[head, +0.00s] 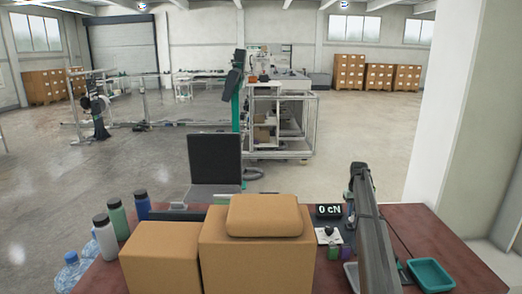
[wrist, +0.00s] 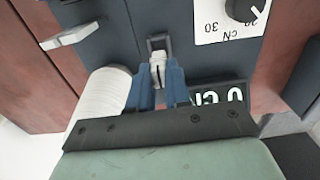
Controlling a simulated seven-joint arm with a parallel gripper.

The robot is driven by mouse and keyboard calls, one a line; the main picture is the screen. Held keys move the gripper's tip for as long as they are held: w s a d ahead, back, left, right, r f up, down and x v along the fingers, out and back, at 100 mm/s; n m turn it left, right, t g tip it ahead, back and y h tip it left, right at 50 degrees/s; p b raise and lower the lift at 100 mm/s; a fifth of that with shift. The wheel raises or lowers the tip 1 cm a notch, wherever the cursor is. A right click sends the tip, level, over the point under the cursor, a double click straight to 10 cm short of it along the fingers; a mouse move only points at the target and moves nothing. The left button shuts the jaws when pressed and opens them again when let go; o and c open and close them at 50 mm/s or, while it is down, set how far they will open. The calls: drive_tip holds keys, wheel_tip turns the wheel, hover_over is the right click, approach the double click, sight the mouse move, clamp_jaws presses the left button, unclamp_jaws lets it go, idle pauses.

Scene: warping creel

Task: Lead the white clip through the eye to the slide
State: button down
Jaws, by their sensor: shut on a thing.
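In the wrist view, my gripper (wrist: 158,84) has its blue fingers closed on the small white clip (wrist: 157,59). The clip's tip points toward a dark square eye (wrist: 158,40) on the dark blue-grey panel. The tip is right at the eye's lower edge; I cannot tell whether it is inside the opening. A white bar (wrist: 72,37) on the panel to the left may be the slide. A white yarn package (wrist: 102,98) shows to the left of the fingers. The clip and eye are too small or hidden to make out in the head view.
In the head view, brown boxes (head: 257,255) fill the table's front, bottles (head: 117,217) stand left, and a green tray (head: 431,273) lies right.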

drive_tip(key=shift+r, duration=0.15)
drive_tip(key=shift+r, duration=1.35)
drive_tip(key=shift+r, duration=0.1)
drive_tip(key=shift+r, duration=0.95)
drive_tip(key=s+d, duration=0.2)
drive_tip(key=shift+s, duration=0.35)
drive_tip(key=shift+d, duration=0.1)
